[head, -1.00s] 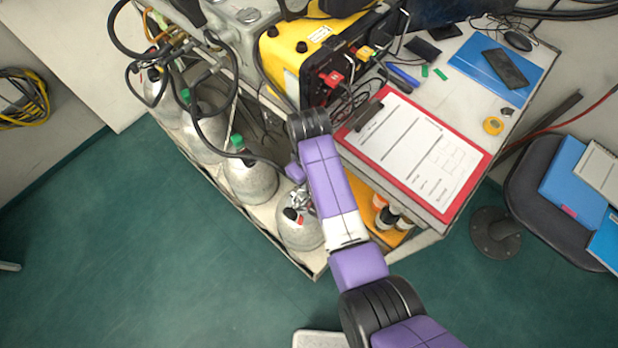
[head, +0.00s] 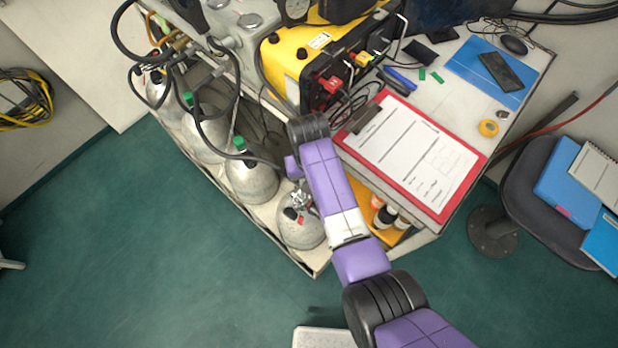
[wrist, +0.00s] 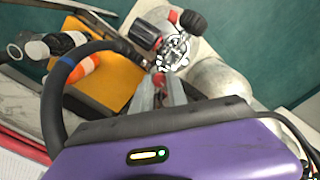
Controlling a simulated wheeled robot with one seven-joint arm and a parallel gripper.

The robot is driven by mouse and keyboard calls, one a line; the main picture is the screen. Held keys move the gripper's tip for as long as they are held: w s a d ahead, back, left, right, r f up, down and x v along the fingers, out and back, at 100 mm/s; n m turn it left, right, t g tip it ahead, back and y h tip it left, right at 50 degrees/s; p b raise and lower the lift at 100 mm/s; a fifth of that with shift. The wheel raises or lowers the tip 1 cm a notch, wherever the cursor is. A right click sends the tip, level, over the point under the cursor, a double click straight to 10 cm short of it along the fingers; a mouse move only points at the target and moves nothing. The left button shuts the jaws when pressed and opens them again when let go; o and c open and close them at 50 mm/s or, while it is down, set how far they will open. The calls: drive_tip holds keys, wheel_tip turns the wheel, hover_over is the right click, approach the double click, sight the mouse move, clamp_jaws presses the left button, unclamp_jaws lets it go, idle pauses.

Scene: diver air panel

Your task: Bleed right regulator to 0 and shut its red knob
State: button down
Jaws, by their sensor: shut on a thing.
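The rightmost grey cylinder (head: 303,232) stands at the right end of the low rack, partly hidden by my arm. Its valve top shows in the wrist view with a black and red knob (wrist: 147,34) on the left and a black knob (wrist: 193,21) on the right. The right regulator's metal body (wrist: 176,52) sits at the valve, with a black hose (wrist: 58,88) curving away left. My gripper (wrist: 160,85) is at the regulator, its grey fingers closed around a small red part. The fingers hide most of that part. No gauge reading is legible.
Several other cylinders (head: 250,180) with hoses stand to the left. A yellow and black panel box (head: 310,55) and a red clipboard (head: 452,208) are on the bench above. Open green floor lies in front.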

drive_tip(key=m+p, duration=0.1)
drive_tip(key=m, duration=0.6)
drive_tip(key=shift+w, duration=0.1)
drive_tip(key=m+p, duration=0.1)
drive_tip(key=m, duration=0.3)
drive_tip(key=shift+m, duration=1.9)
drive_tip(key=c, duration=1.6)
unclamp_jaws()
drive_tip(key=shift+r, duration=3.9)
